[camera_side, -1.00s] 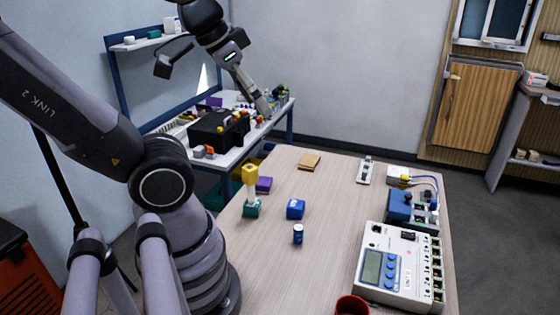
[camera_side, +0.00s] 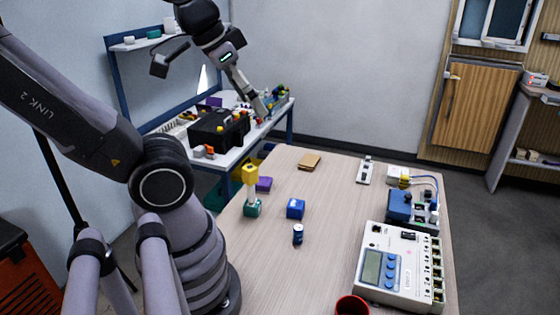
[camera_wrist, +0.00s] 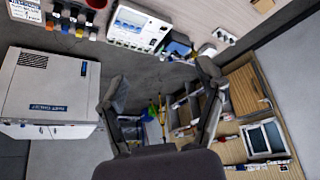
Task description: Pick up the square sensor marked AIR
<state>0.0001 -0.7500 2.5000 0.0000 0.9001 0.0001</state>
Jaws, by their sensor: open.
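I cannot make out the AIR marking on anything, so I cannot tell which piece is the square sensor.
A grey meter box (camera_side: 395,267), a red cup (camera_side: 352,306), a small dark-blue cylinder (camera_side: 298,235), and a wired module (camera_side: 412,210) stand on the table. A brown block (camera_side: 309,161) lies at its far end.

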